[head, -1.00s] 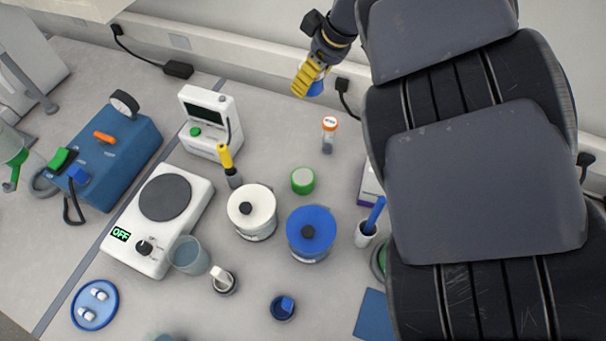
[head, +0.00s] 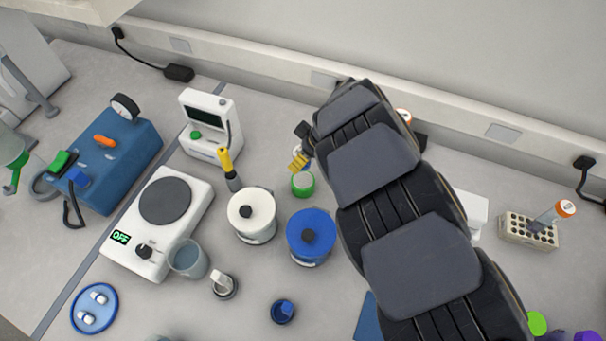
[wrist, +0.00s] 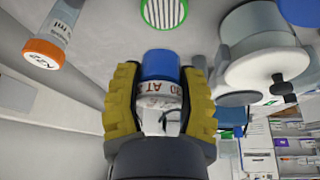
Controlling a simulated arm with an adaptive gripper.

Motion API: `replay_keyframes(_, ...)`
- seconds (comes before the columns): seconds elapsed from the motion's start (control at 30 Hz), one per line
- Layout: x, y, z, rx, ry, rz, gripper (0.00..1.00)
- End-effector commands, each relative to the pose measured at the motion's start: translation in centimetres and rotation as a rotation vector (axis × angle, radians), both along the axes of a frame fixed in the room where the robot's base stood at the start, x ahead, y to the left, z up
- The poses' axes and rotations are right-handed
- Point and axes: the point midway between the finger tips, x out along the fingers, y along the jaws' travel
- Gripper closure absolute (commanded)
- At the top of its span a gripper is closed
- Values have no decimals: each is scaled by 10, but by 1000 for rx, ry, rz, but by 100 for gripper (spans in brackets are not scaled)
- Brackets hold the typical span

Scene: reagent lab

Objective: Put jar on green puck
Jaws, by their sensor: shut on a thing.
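The jar (wrist: 161,67) is a small clear jar with red lettering and a blue end. My gripper (wrist: 160,82) is shut on it, with one yellow finger on each side. In the head view my gripper (head: 299,161) is just above and behind the green puck (head: 303,185), and the jar is mostly hidden there. The puck stands on the bench and has a pale top with a green rim. In the wrist view the green puck (wrist: 164,11) is at the top edge, beyond the jar and apart from it.
A white lidded container (head: 251,218) and a blue lidded container (head: 310,240) stand close in front of the puck. A yellow-handled tool (head: 227,165) is to its left. An orange-capped vial (wrist: 47,45) is near the gripper. My arm covers the bench to the right.

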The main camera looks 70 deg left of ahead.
Motion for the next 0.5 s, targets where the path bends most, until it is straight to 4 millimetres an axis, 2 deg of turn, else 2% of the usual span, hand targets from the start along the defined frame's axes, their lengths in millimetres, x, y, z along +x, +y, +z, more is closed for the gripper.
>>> replay_keyframes(0.1,-1,-1,-21,-5,6,1,92)
replay_keyframes(0.5,0,0,-63,0,2,0,92)
